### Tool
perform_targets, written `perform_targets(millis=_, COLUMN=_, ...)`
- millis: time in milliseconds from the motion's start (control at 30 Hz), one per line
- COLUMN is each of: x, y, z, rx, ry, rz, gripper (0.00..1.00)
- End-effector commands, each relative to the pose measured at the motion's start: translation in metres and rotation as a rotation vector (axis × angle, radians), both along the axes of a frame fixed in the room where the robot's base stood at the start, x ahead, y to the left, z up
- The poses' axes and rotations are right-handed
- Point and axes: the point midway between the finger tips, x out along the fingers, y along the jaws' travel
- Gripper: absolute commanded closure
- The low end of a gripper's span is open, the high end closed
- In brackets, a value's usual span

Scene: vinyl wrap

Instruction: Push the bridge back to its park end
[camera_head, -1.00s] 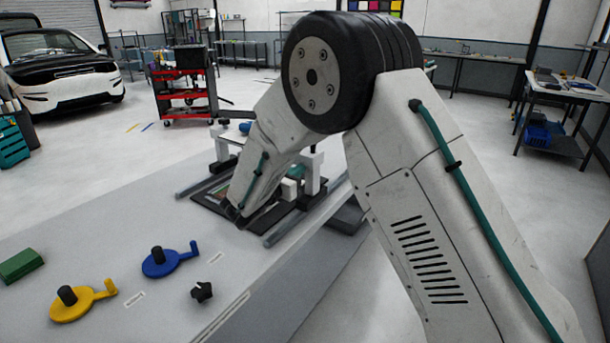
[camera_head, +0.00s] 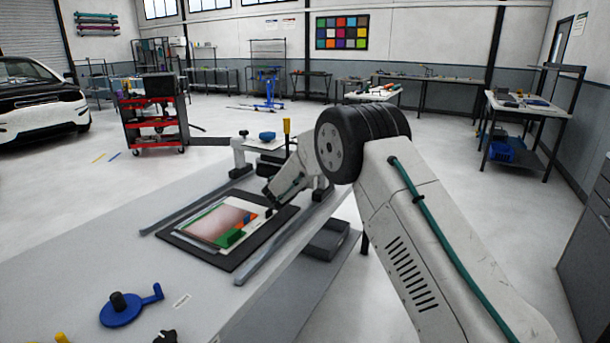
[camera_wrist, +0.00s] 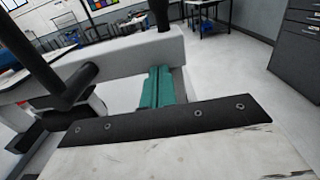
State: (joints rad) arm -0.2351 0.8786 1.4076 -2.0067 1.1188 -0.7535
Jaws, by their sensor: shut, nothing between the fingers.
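The bridge (camera_head: 240,155) is a white gantry on legs across the two grey rails (camera_head: 196,203), toward the far end of the bench. A black knob, a blue piece and a yellow upright show at its top. Its white beam (camera_wrist: 120,60) fills the upper part of the wrist view, with a black knob above it. My gripper's teal fingers (camera_wrist: 157,88) are together and empty, close against or touching the beam; contact is unclear.
A dark mat (camera_head: 182,238) with a coloured print and a green block lies between the rails, clear of the bridge. A blue crank (camera_head: 121,311) lies on the near bench. A grey tray (camera_head: 326,240) sits beside the bench's right side.

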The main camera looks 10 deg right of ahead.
Motion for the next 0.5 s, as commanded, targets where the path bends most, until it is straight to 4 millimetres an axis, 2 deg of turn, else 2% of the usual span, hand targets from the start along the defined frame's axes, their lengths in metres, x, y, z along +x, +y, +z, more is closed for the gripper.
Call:
perform_targets(millis=200, x=0.0078, y=-0.0073, z=0.0011, rx=-0.001, ry=-0.001, rz=0.000, gripper=1.00)
perform_targets(millis=500, x=0.0093, y=-0.0111, z=0.0036, rx=-0.001, ry=-0.004, rz=-0.001, gripper=1.00)
